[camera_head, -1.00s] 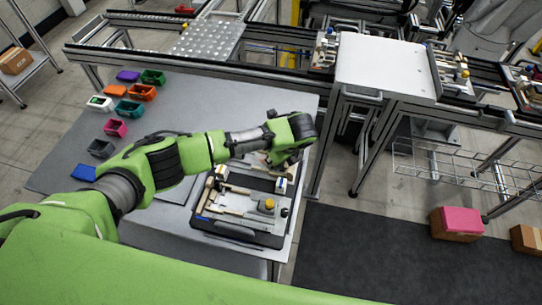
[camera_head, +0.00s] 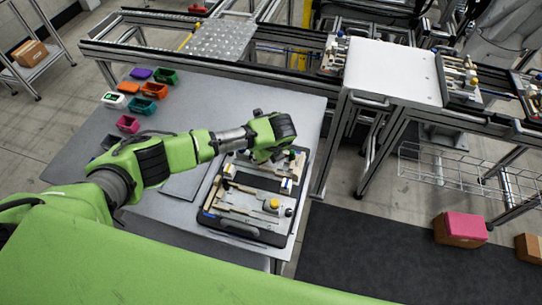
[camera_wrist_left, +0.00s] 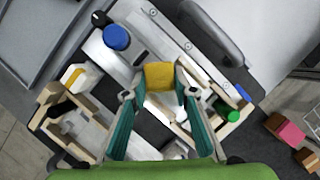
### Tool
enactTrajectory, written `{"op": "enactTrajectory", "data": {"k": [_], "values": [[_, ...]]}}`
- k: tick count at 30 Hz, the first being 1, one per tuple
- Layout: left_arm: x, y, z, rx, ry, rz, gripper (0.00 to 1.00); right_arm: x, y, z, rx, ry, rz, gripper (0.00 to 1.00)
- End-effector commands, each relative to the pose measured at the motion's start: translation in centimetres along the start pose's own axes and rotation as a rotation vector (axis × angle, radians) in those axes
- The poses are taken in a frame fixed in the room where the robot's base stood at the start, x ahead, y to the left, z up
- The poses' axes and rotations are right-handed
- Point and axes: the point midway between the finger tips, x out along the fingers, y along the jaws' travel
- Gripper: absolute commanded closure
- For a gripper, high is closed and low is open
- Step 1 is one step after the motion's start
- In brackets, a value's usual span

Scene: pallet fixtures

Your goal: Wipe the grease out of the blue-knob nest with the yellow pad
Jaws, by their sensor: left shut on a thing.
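My left gripper (camera_wrist_left: 160,95) is shut on the yellow pad (camera_wrist_left: 160,76), held between its teal fingertips above the pallet fixture. In the head view my left gripper (camera_head: 264,155) is over the back part of the fixture (camera_head: 243,227), and the pad cannot be made out there. In the left wrist view the blue knob (camera_wrist_left: 117,37) is up and left of the pad, apart from it, beside a black knob (camera_wrist_left: 99,18). A green knob (camera_wrist_left: 233,115) is to the right. I cannot make out the grease, or whether the pad touches the fixture. My right gripper is not in view.
The fixture has a yellow knob (camera_head: 274,203) near its front right and raised wooden bars around the plates. Several coloured bins (camera_head: 154,91) stand at the table's back left. A rail frame with a white plate (camera_head: 391,68) lies beyond the table's right edge.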

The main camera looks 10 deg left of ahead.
Motion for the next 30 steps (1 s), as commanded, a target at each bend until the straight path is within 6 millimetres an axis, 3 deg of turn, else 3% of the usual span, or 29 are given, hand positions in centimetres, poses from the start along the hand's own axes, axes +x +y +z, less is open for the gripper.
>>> {"op": "enactTrajectory", "data": {"k": [11, 30], "values": [[-0.2, 0.0, 0.1, 0.002, 0.003, -0.003, 0.92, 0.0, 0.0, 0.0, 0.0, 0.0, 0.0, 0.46], [-5.5, -0.1, 2.3, 0.002, 0.002, -0.006, 0.92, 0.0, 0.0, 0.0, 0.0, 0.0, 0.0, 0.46]]}}
